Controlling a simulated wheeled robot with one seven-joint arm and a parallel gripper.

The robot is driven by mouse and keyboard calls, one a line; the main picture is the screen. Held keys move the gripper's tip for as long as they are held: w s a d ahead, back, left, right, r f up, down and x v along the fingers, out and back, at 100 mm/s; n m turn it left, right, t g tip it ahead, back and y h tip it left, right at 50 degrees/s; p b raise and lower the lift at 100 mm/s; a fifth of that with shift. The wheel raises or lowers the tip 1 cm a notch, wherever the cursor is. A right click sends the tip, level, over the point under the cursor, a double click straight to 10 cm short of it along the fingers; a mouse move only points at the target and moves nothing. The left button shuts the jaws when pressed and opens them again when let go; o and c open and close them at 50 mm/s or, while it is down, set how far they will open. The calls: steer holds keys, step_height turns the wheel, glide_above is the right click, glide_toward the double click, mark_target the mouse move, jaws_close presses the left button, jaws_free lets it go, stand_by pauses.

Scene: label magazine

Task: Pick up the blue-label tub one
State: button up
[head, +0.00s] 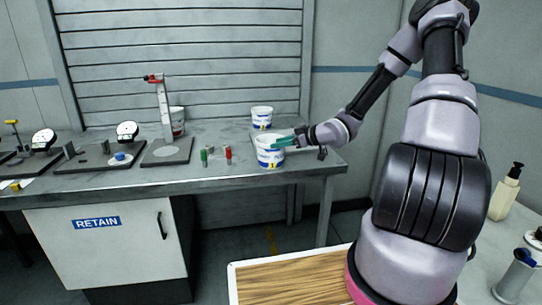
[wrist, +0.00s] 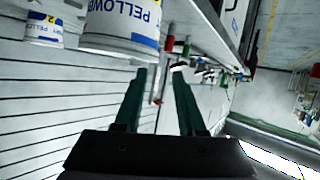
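A white tub with a blue label (head: 267,158) and a yellow patch that seems to read 1 stands near the front right of the grey bench. It is large at the upper left of the wrist view (wrist: 118,22). A second blue-label tub (head: 262,116) stands behind it; its yellow patch reads 2 in the wrist view (wrist: 43,28). My gripper (head: 282,142) is level with the nearer tub's upper right side and overlaps it in the head view. In the wrist view its green fingers (wrist: 164,70) are apart with nothing held between them. Whether they touch the tub is unclear.
A height gauge (head: 161,115) hides part of a red-marked tub (head: 178,126). Small green (head: 204,157) and red (head: 228,154) pieces stand left of the nearer tub. Dial gauges (head: 127,132) stand farther left. A wood-topped tray (head: 290,280) lies in front of the bench.

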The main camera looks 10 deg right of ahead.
mark_target(271, 152)
steer(key=shift+w+x, duration=0.2)
steer(key=shift+x, duration=2.95)
steer(key=shift+d+r, duration=0.1)
steer(key=shift+d, duration=0.05)
jaws_close()
